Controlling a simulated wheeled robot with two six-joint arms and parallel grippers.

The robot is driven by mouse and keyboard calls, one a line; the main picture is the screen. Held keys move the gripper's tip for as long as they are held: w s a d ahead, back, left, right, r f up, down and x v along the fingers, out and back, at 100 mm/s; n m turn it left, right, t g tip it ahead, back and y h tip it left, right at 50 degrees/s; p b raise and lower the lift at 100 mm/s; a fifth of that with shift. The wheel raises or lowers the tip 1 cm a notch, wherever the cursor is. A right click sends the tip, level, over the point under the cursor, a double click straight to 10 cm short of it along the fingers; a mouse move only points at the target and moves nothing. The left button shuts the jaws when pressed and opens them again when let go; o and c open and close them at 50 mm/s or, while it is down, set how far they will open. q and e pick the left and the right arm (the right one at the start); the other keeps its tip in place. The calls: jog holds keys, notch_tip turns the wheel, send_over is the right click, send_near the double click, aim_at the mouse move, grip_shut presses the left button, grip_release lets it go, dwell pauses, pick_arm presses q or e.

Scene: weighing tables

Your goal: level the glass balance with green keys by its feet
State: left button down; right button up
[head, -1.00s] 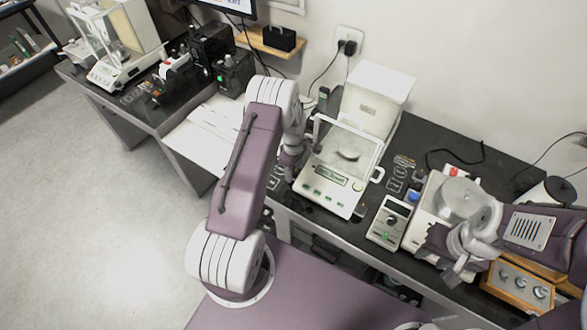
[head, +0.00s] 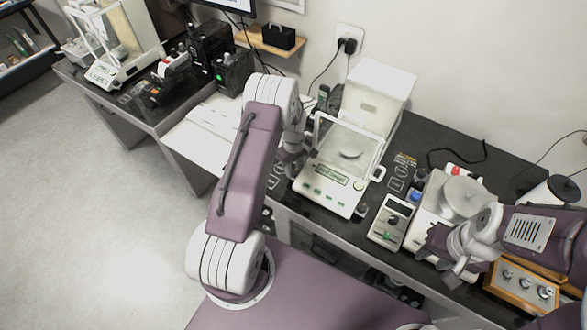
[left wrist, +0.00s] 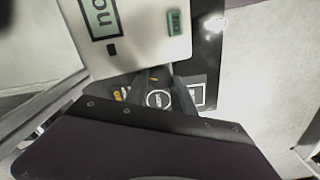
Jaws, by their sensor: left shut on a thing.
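The glass balance with green keys (head: 326,190) stands on the dark table in the middle of the head view, with a display and a clear draft shield (head: 348,148). A small round bubble level (head: 358,186) sits at its front right. A dark front-right foot (head: 361,210) shows beside the body. My left gripper (head: 288,165) is at the balance's left side. In the left wrist view its fingers (left wrist: 158,86) reach down by the balance's corner (left wrist: 130,40), shut on what looks like a foot, mostly hidden. My right gripper (head: 456,272) is at the right, its jaw opening unclear.
A grey control box (head: 390,222) stands right of the balance, and a second balance with a round pan (head: 462,198) is beyond it, near my right arm. A white box (head: 376,97) is behind. A wooden weight box (head: 525,287) lies front right.

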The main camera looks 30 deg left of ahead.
pick_arm(q)
jog(key=c, duration=1.2)
grip_release()
jog(key=shift+w+r, duration=0.1)
jog(key=shift+c, duration=0.2)
jog(key=shift+o, duration=0.9)
